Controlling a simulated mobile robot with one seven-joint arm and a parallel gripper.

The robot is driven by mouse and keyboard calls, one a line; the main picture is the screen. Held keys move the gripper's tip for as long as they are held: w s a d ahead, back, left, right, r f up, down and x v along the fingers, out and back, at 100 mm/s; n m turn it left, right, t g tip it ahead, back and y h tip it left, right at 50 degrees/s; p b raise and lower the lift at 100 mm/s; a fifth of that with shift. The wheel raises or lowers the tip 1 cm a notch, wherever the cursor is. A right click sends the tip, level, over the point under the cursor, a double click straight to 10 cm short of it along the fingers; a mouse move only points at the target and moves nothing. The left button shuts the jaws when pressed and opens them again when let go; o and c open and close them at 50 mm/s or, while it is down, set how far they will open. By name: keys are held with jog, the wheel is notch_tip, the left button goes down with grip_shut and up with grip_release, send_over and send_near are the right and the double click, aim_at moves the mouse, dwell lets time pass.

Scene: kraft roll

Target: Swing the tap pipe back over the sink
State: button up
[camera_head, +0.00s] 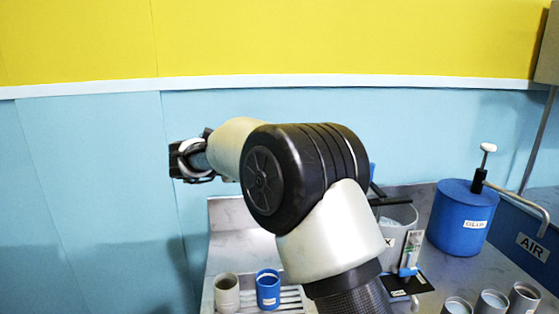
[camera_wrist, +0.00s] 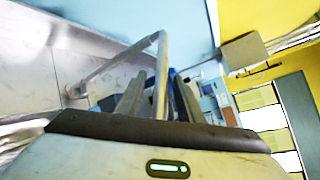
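The tap pipe (camera_wrist: 118,61) is a pale grey bent tube in the wrist view. It rises from a base on the left, over bare steel, and bends sharply toward my gripper. My gripper (camera_wrist: 158,92) has its two dark fingers apart, and the pipe's end section shows in the gap between them. I cannot tell whether either finger touches it. In the head view my gripper (camera_head: 180,160) is at the left, in front of the blue wall. The tap is not visible there, and my arm covers much of the middle. The steel sink area (camera_head: 228,214) shows partly left of my arm.
A beige cup (camera_head: 227,293) and a blue cup (camera_head: 268,291) stand on a slatted rack at the front. At right are a blue labelled canister (camera_head: 461,219), a grey bucket (camera_head: 400,216) and several grey cups. A grey box (camera_wrist: 243,52) hangs on the wall.

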jog(key=v, duration=1.7)
jog(key=shift+r+b, duration=0.15)
jog(key=shift+b, duration=0.3)
